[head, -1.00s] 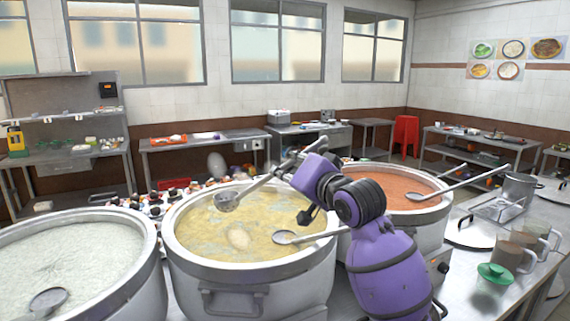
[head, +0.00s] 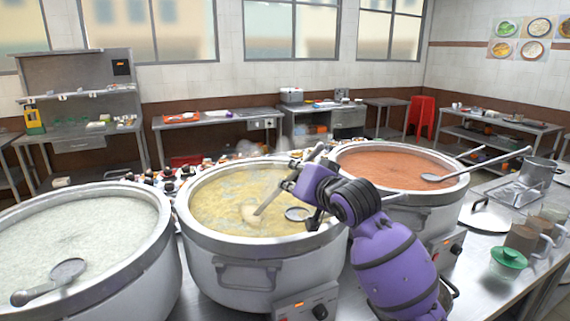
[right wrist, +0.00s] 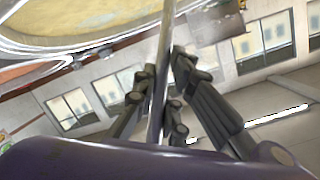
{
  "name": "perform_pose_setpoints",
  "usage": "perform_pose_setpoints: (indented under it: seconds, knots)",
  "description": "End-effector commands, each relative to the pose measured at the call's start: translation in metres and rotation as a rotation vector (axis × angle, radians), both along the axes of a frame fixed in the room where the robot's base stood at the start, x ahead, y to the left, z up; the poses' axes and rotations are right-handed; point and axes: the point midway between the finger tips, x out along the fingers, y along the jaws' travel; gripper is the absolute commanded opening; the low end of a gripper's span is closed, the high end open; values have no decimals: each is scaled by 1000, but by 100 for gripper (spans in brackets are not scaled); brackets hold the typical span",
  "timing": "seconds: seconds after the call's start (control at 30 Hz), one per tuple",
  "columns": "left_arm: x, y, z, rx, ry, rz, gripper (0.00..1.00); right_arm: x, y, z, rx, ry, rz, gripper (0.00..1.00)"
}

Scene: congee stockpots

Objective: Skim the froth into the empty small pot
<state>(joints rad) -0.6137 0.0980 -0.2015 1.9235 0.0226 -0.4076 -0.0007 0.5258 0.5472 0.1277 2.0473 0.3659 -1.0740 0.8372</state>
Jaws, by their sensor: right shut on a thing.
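My right gripper (head: 293,183) is shut on the skimmer's long grey handle (head: 276,194) above the middle stockpot (head: 235,272). The right wrist view also shows the handle (right wrist: 163,60) between the fingers. The handle slants down left into the yellow congee (head: 215,205); the skimmer's head is at the surface, hard to make out. A pale froth patch (head: 249,214) lies at its lower end. A small steel pot (head: 540,171) stands on the right counter; its inside is not visible. My left gripper is not in view.
A ladle (head: 297,214) rests in the middle pot near my gripper. The white congee stockpot (head: 160,275) stands left, with a ladle (head: 67,270). The red congee stockpot (head: 400,220) stands right.

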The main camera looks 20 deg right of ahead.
Motion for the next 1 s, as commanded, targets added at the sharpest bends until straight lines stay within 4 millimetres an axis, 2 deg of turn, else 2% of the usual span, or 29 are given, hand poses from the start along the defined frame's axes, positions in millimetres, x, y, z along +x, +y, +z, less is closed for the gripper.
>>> perform_pose_setpoints:
  seconds: [0.03, 0.2, 0.4, 0.63, 1.0]
  knots:
    - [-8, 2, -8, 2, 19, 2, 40, -4, -4, -16, 22, -10, 0, 0]
    - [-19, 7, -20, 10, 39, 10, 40, -18, -18, -36, 93, -86, -1, 0]
    - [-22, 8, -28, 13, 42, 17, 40, -33, -30, -50, 159, -164, 0, 0]
    - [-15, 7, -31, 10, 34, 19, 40, -41, -37, -53, 195, -214, 0, 0]
    - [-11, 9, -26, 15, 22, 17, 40, -42, -38, -50, 198, -221, 0, 0]
